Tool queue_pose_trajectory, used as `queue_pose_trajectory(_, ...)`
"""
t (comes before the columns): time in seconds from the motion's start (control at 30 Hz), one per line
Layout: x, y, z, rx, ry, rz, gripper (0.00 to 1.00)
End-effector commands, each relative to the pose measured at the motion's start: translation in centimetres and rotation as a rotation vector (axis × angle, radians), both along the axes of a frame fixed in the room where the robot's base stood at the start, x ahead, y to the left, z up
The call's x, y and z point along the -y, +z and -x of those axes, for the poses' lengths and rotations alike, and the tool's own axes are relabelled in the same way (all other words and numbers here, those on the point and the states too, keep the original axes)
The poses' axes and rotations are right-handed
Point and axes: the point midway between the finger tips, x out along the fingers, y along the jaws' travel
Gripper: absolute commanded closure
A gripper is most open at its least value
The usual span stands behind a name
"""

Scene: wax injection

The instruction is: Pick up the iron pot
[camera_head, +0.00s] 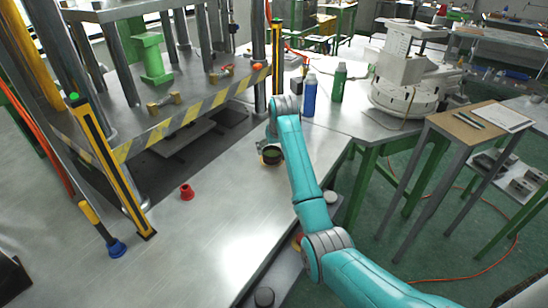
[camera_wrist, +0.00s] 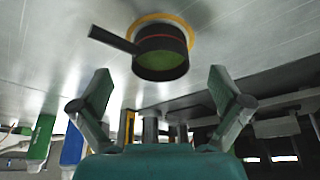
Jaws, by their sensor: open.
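The iron pot (camera_wrist: 160,48) is small, dark and round, with a straight handle and green inside. It sits over a yellow-orange ring (camera_wrist: 187,30) on the metal table. In the head view the pot (camera_head: 271,156) is near the table's middle, just below the end of my arm. My gripper (camera_wrist: 160,92) is open in the wrist view, its two fingers spread wide with nothing between them. The pot is ahead of the fingertips, apart from them, roughly centred between them. In the head view my gripper is mostly hidden by my arm.
A blue bottle (camera_head: 310,95) and a green bottle (camera_head: 339,83) stand behind my gripper. A press with a yellow-black striped edge (camera_head: 180,118) rises at left. A small red object (camera_head: 187,192) lies on the table (camera_head: 215,240). The front of the table is mostly clear.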

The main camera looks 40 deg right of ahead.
Motion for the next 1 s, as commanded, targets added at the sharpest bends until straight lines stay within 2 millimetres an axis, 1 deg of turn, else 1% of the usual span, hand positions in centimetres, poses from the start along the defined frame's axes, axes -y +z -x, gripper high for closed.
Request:
queue_pose_trajectory(0.3, 0.6, -3.7, -1.8, -0.003, 0.000, -0.001, 0.00)
queue_pose_trajectory(0.43, 0.7, -4.3, -2.1, -0.001, 0.000, 0.000, 0.00)
queue_pose_trajectory(0.63, 0.7, -4.4, -2.1, -0.001, 0.000, 0.000, 0.00)
queue_pose_trajectory(0.67, 0.7, -4.3, -2.1, -0.001, 0.000, 0.000, 0.03)
queue_pose_trajectory(0.7, 0.7, -4.3, -2.1, 0.000, 0.000, 0.000, 0.12)
queue_pose_trajectory(0.77, 0.7, -4.3, -2.1, 0.000, 0.000, 0.000, 0.28)
queue_pose_trajectory(0.8, 0.7, -4.3, -2.1, -0.001, 0.000, 0.000, 0.38)
queue_pose_trajectory(0.87, 0.7, -4.3, -2.1, 0.000, 0.000, 0.000, 0.53)
queue_pose_trajectory(0.9, 0.7, -4.3, -2.1, -0.001, 0.000, 0.000, 0.62)
queue_pose_trajectory(0.93, 0.7, -4.3, -2.1, -0.001, 0.000, 0.000, 0.69)
queue_pose_trajectory(1.0, 0.7, -4.3, -2.1, 0.000, 0.000, 0.000, 0.69)
